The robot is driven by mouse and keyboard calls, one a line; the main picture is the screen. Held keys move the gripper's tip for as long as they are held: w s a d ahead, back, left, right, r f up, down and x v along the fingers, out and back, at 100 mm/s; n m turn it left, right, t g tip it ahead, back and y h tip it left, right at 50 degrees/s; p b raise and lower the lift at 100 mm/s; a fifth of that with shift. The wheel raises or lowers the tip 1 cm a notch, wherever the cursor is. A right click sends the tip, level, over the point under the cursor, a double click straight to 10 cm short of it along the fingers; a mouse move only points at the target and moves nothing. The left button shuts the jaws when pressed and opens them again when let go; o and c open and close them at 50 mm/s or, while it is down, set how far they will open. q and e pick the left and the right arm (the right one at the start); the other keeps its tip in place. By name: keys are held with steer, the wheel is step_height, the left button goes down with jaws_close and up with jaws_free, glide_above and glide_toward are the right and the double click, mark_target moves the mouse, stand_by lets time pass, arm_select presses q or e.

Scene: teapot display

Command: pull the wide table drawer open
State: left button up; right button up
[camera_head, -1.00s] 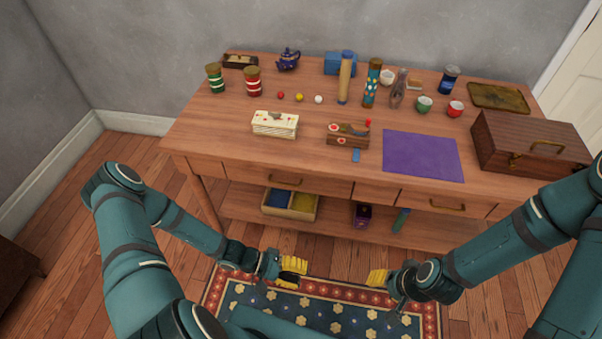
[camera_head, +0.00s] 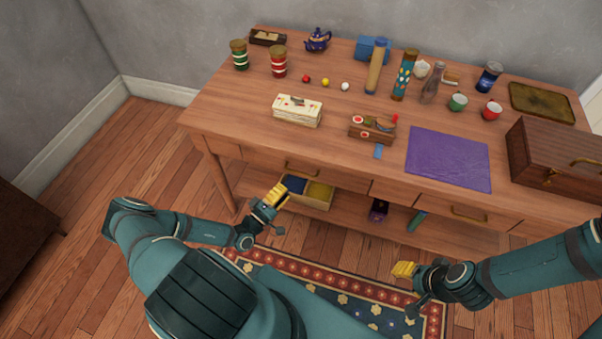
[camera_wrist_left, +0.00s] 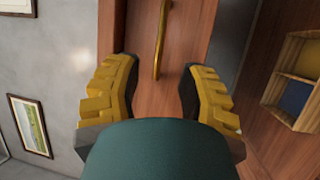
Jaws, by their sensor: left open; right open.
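The wooden table (camera_head: 360,145) has a row of drawers along its front edge. A wide drawer (camera_head: 265,158) with a brass handle (camera_head: 301,168) is on the left part, and it is shut. In the left wrist view the handle (camera_wrist_left: 160,40) stands between and beyond the yellow fingertips. My left gripper (camera_head: 276,194) is open and empty, below and in front of the handle, apart from it; it also shows in the left wrist view (camera_wrist_left: 158,85). My right gripper (camera_head: 404,270) is open and empty above the rug, away from the table front. Another brass handle (camera_head: 468,215) is on the right drawer.
A patterned rug (camera_head: 300,272) lies in front.

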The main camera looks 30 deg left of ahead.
mark_target(300, 173)
arm_select(q)
steer(key=b+x, duration=0.1)
steer(key=x, duration=0.7)
steer(key=shift+w+d, duration=0.1)
steer(key=shift+w, duration=0.2)
jaws_close()
